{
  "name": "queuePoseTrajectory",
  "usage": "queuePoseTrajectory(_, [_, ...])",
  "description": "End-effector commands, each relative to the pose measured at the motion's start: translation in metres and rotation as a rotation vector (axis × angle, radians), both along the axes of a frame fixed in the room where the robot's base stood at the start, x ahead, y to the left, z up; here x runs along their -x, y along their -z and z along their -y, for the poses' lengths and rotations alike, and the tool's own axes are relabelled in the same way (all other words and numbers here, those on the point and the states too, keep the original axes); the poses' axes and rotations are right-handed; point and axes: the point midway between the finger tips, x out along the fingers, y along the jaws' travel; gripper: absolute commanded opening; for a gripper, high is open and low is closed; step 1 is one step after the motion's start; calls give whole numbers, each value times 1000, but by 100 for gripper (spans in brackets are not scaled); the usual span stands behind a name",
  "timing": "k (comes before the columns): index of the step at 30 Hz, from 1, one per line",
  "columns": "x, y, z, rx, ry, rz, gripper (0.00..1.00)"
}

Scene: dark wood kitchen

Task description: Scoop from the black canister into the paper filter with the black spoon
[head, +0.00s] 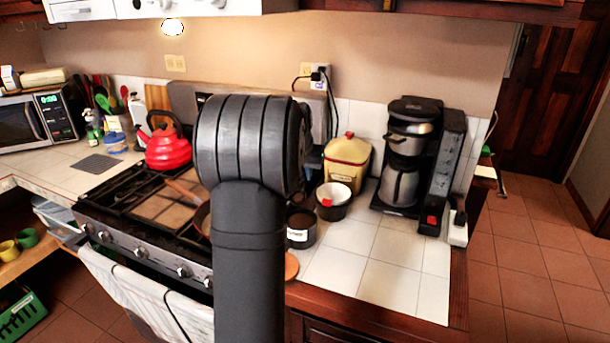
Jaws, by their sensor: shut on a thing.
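The black canister (301,238), with a white label and dark brown contents at its open top, stands on the white tiled counter just right of my arm. The white paper filter (336,189) sits in a round black holder (334,212) behind and slightly right of the canister. A small red piece shows at the holder's left front rim. My own arm fills the middle of the view and covers the area left of the canister. My gripper and the black spoon cannot be made out.
A yellow canister (346,165) with a red-knobbed lid stands behind the filter. A black coffee maker (408,150) with a steel carafe (398,187) stands to the right. The stove (150,215) and red kettle (168,150) are left. The front right counter tiles (375,270) are clear.

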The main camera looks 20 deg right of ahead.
Motion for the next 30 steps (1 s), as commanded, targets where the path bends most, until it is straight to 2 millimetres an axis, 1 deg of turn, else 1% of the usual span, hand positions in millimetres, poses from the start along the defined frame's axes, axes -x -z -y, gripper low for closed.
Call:
queuePoseTrajectory(13, [0,0,0,1,0,0,0])
queuePoseTrajectory(17, [-3,0,4,0,2,-2,0])
queuePoseTrajectory(20, [-12,-2,15,-3,5,-7,0])
queuePoseTrajectory(23, [-25,-5,32,-8,8,-16,0])
queuePoseTrajectory(30, [-57,-9,82,-28,13,-40,0])
